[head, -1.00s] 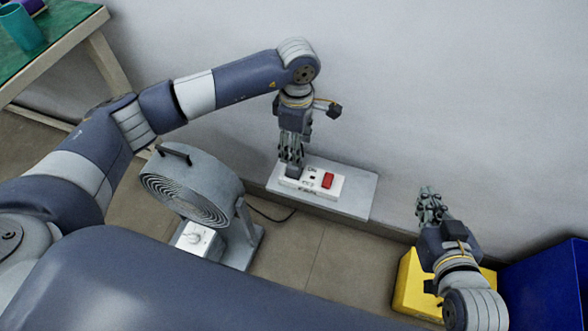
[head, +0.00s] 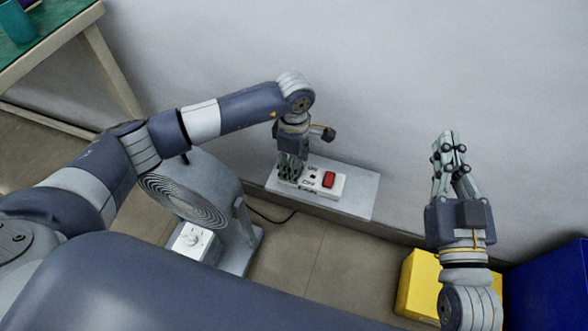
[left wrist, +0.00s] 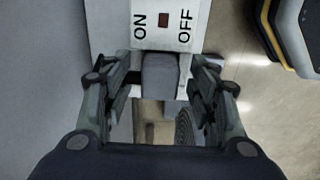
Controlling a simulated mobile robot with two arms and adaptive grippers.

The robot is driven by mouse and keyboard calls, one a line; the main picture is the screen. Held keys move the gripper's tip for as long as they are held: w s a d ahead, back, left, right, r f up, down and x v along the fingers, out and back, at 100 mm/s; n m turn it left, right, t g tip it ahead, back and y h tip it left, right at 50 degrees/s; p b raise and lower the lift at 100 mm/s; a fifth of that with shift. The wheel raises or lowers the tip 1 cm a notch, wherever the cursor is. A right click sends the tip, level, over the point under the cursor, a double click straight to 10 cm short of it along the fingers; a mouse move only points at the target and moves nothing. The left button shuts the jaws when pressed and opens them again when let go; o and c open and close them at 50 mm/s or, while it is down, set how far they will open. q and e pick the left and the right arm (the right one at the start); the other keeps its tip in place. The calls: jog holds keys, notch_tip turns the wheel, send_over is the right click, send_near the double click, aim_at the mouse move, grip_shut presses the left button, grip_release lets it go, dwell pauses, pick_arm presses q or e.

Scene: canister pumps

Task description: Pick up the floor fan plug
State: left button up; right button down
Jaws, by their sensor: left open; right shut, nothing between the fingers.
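The floor fan (head: 185,190) stands on the floor left of a white power strip (head: 338,185), and a dark cord runs along the floor from it. My left gripper (head: 288,178) points down at the strip's left end, open. In the left wrist view, a grey block, which looks like the plug (left wrist: 160,72), sits between the spread fingers of that gripper (left wrist: 160,90), at the strip's end beside the ON and OFF marks. The head view hides the plug behind the gripper. My right gripper (head: 448,138) is shut and empty, pointing up, right of the strip.
The strip lies on a grey ledge (head: 362,195) against the wall. A yellow box (head: 420,285) and a blue bin (head: 550,285) stand at the lower right. A green-topped table (head: 50,30) with a teal cup (head: 17,22) is at the upper left.

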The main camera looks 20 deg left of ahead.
pick_arm(q)
jog(key=shift+f, duration=0.25)
jog(key=c, duration=1.1)
jog(key=shift+c, duration=0.2)
jog(key=shift+r, duration=0.1)
